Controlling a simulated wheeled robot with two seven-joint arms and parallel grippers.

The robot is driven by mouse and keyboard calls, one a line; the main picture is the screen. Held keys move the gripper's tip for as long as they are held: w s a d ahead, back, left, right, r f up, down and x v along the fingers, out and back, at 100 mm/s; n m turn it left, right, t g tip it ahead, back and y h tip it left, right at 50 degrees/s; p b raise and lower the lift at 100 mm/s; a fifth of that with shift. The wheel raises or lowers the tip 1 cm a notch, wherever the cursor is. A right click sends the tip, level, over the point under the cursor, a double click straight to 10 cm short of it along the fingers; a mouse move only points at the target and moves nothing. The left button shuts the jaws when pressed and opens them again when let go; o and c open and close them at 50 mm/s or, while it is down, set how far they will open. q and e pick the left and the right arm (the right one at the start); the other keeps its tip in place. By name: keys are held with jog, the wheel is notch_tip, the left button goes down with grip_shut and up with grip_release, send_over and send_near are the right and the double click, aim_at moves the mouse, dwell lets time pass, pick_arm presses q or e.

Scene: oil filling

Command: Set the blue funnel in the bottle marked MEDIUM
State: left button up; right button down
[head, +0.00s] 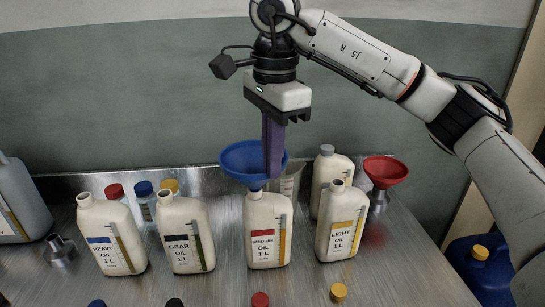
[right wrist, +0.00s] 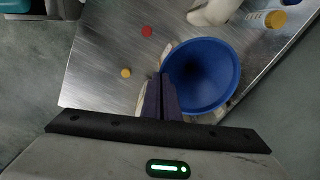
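The blue funnel (head: 240,163) is upright, right above the white bottle with the red MEDIUM label (head: 266,238). Its narrow lower end meets the bottle's mouth in the head view; I cannot tell how far the spout is inside. My right gripper (head: 273,172) points straight down, its purple fingers at the funnel's right rim. In the right wrist view the fingers (right wrist: 161,90) are close together on the rim of the funnel (right wrist: 205,75). The funnel covers most of the bottle there. My left gripper is not in view.
HEAVY (head: 112,239) and GEAR (head: 186,236) bottles stand left, LIGHT (head: 341,224) right, all uncapped. Behind are a clear jug (head: 292,177), a grey-capped bottle (head: 328,173) and a red funnel (head: 385,171). Loose caps, including a red one (head: 260,299), lie at the front of the metal table.

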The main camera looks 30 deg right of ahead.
jog(key=shift+f, duration=0.1)
jog(key=c, duration=2)
grip_release()
jog(key=shift+s+r+p, duration=0.2)
jog(key=shift+r+p, duration=0.75)
jog(key=shift+r, duration=4.2)
